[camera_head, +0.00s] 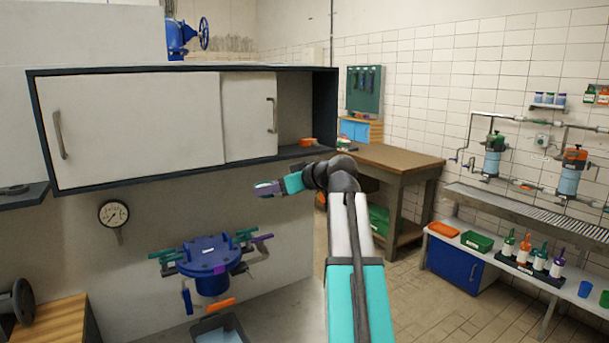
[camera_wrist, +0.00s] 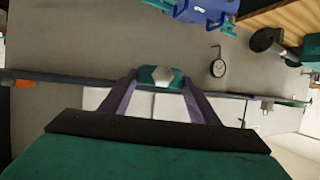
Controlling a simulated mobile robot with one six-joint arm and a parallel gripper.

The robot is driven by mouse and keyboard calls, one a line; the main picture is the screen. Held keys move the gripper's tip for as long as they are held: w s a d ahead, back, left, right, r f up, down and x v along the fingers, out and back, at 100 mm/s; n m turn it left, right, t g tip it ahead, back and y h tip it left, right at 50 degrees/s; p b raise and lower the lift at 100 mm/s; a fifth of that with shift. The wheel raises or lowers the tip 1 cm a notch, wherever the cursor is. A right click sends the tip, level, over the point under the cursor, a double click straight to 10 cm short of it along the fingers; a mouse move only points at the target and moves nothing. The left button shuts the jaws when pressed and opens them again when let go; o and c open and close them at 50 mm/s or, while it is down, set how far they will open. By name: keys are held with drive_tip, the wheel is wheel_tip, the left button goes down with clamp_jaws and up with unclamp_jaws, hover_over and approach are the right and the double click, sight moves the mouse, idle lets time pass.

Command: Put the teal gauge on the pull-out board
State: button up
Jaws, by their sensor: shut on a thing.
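In the wrist view, my gripper (camera_wrist: 160,84) is shut on a small teal thing with a pale hexagonal face, which I take as the teal gauge (camera_wrist: 148,73). In the head view the held gauge is too small to make out clearly. A wooden board (camera_head: 62,318) juts out at the lower left, probably the pull-out board. It also shows at the upper right of the wrist view (camera_wrist: 292,17). A dark grey flanged fitting (camera_head: 22,300) is at its left side.
A blue flanged vessel (camera_head: 209,258) with teal, purple and orange parts is below my gripper, above a grey bin (camera_head: 217,325). A round dial (camera_head: 113,214) is on the wall between vessel and board. The cabinet's lower edge (camera_head: 180,180) runs close to my gripper.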

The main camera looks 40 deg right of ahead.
drive_tip(key=w+a+f+m+h, duration=0.1)
drive_tip(key=w+a+f, duration=0.2)
drive_tip(key=a, duration=0.7)
drive_tip(key=w+a+f+h, duration=0.1)
drive_tip(key=w+a+f, duration=0.2)
drive_tip(key=a+f, duration=0.5)
drive_tip(key=w+a+f+m+h, duration=0.1)
drive_tip(key=w+a+f, duration=0.2)
drive_tip(key=a, duration=1)
wheel_tip(320, 180, down, 3)
drive_tip(key=shift+a+r+m, duration=0.2)
drive_tip(key=shift+a+m, duration=0.1)
drive_tip(key=shift+a, duration=0.1)
